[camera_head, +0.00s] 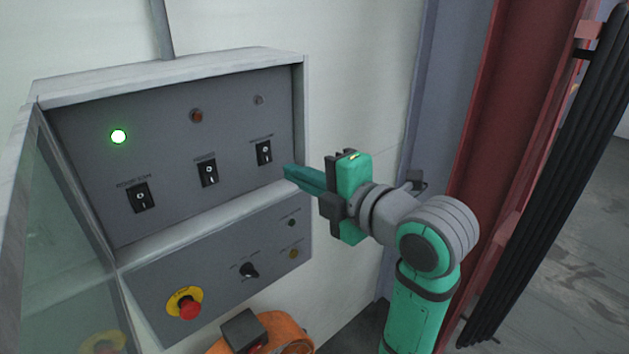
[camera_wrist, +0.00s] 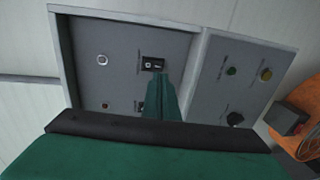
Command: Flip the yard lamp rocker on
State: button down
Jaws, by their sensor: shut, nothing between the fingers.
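A grey control panel (camera_head: 170,115) carries a row of three black rocker switches: a left rocker (camera_head: 140,198), a middle rocker (camera_head: 208,173) and a right rocker (camera_head: 264,152). Their labels are too small to read, so I cannot tell which is the yard lamp's. My gripper (camera_head: 287,172) is shut and empty, its teal fingers pointing at the panel just right of and below the right rocker. In the wrist view, the right rocker (camera_wrist: 152,64) shows just beyond the fingertips (camera_wrist: 164,76); the fingers partly hide the middle rocker. Contact is not clear.
Above the rockers are a lit green lamp (camera_head: 118,137), a dark reddish lamp (camera_head: 196,116) and a pale unlit lamp (camera_head: 259,100). The lower panel holds a red emergency button (camera_head: 188,305) and a black selector knob (camera_head: 249,270). An orange object (camera_head: 285,335) stands below.

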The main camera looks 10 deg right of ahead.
aim_at(268, 162)
jog(key=x, duration=0.6)
jog(key=shift+w, duration=0.25)
jog(key=shift+a, duration=0.1)
jog(key=shift+s, duration=0.1)
jog(key=shift+f, duration=0.1)
